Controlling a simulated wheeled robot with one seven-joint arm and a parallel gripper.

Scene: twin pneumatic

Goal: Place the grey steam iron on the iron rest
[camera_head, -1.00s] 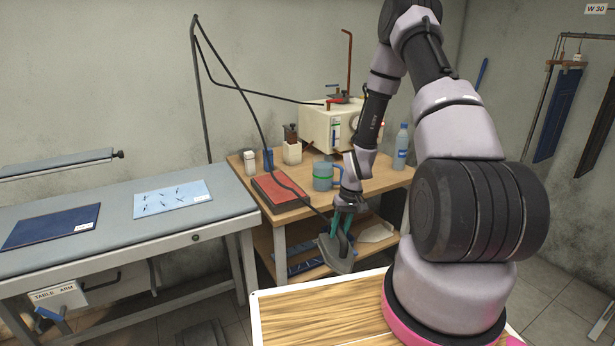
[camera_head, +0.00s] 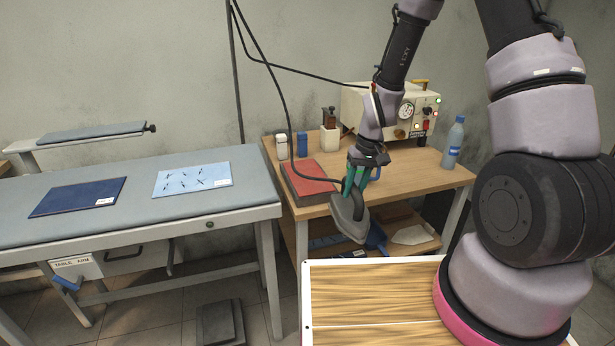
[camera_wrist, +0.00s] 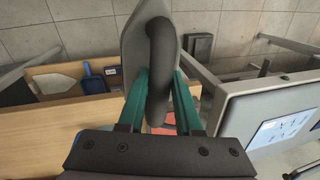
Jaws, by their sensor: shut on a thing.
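The grey steam iron (camera_head: 348,220) hangs in my gripper (camera_head: 357,182), whose green fingers are shut on its dark handle. The iron is tilted, in the air at the front edge of the wooden table. In the wrist view, the iron (camera_wrist: 134,45) and its black handle (camera_wrist: 160,60) sit between the fingers (camera_wrist: 160,95). The iron rest appears to be the red-topped pad (camera_head: 313,168) on the table's front left, just left of and behind the iron. A small red part of it (camera_wrist: 166,119) shows in the wrist view, mostly hidden behind the handle and gripper.
The wooden table (camera_head: 420,177) carries a steam generator (camera_head: 362,105), a water bottle (camera_head: 454,143) and small containers (camera_head: 330,138) at the back. The ironing table (camera_head: 130,192) stands left with cloth pieces. A dark hose runs down to the iron. A pedal (camera_head: 220,323) is on the floor.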

